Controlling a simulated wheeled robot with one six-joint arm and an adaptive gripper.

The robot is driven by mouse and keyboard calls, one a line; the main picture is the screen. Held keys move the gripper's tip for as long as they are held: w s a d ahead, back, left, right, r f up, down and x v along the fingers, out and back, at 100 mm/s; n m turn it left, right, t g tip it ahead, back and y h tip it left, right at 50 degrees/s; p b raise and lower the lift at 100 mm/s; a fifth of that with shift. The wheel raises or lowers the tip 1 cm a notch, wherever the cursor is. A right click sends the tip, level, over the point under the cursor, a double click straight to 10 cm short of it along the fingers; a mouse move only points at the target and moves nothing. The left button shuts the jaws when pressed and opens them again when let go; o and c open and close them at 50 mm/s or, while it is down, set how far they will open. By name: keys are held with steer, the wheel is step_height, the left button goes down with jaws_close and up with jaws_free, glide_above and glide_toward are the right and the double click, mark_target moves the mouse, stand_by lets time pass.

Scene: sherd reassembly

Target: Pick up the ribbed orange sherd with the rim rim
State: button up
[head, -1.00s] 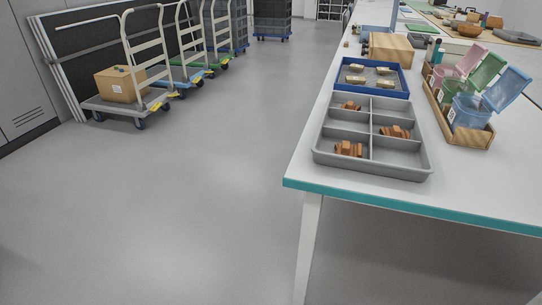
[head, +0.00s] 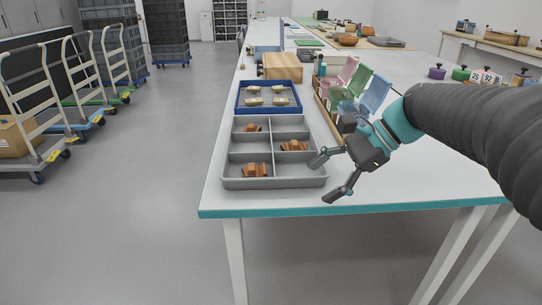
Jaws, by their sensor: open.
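A grey divided tray (head: 274,184) stands near the front edge of the table in the head view. Orange-brown sherds lie in three of its compartments: one at front left (head: 257,170), one at middle right (head: 294,145) and one at back left (head: 253,128). They look ribbed, but at this size I cannot tell which has the rim. My gripper (head: 331,180) is open and empty, its fingers spread to the left. It is at the right side of the tray, seemingly above the table, and hides part of the tray's right edge.
A blue tray (head: 238,103) with several pale pieces stands behind the grey one. A wooden box (head: 283,66) is farther back. Pink, green and blue lidded containers (head: 376,93) stand at right. Table front (head: 350,209) is clear. Trolleys (head: 85,95) stand left.

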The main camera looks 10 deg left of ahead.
mark_target(253, 166)
steer(key=w+a+m+g+y, duration=0.1)
steer(key=w, duration=0.2)
steer(key=w+a+r+m+y, duration=0.1)
steer(key=w, duration=0.1)
steer(key=w+a+r+m+g+y, duration=0.1)
steer(key=w+a, duration=0.1)
steer(key=w, duration=0.1)
steer(key=shift+w+r+g+y, duration=0.2)
steer(key=shift+w+g+y, duration=0.1)
steer(key=shift+y, duration=0.1)
steer(key=x, duration=1.3)
steer(key=shift+s+a+b, duration=0.15)
steer(key=shift+a+b, duration=0.1)
steer(key=shift+b, duration=0.1)
steer(key=c, duration=1.2)
